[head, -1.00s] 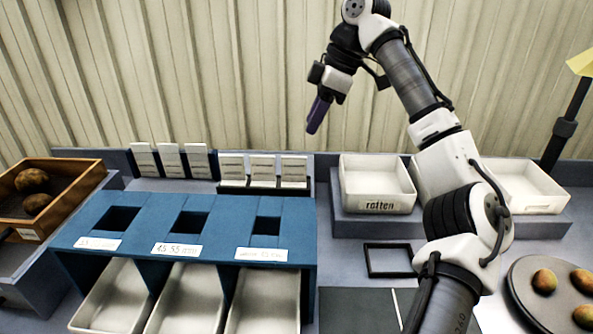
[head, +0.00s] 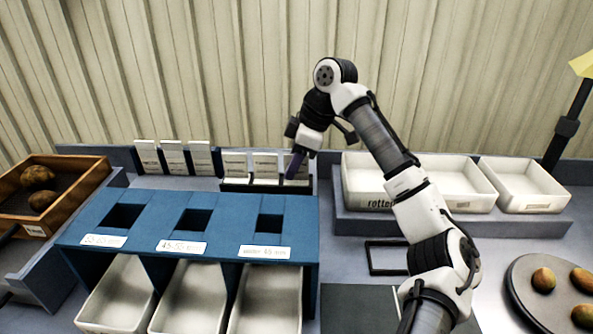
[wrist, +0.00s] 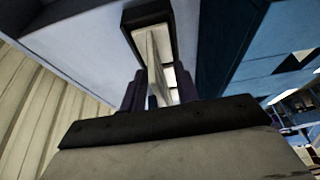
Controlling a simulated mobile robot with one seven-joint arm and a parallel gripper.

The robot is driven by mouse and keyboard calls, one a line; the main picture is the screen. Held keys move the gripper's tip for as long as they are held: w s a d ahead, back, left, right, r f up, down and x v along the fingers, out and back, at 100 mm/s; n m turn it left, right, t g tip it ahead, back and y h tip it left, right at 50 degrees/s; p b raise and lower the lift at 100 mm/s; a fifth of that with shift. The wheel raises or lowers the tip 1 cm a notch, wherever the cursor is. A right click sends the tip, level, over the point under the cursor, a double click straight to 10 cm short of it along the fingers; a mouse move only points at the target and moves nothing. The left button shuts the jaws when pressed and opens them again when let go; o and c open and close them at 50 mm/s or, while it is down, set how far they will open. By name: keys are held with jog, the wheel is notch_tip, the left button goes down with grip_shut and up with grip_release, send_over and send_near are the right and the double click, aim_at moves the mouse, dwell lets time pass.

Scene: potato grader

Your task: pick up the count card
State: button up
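White cards with small print stand upright in a dark holder (head: 240,187) behind the blue grader (head: 222,222); the cards there include a left one (head: 235,165) and a middle one (head: 265,166). The print is too small to tell which is the count card. My gripper (head: 294,167) points down at the right end of this row, its purple fingers hiding part of the right card. In the wrist view the cards (wrist: 157,62) stand edge-on in the holder, between my two fingers, which are apart. Whether a finger touches a card cannot be told.
More white cards (head: 173,158) stand to the left. White bins, one marked "rotten" (head: 367,203), stand on a raised shelf at right. A wooden crate (head: 88,190) with potatoes is at far left. An empty black frame (head: 372,258) lies on the table.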

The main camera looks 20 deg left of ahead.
grip_shut()
dwell(0.4)
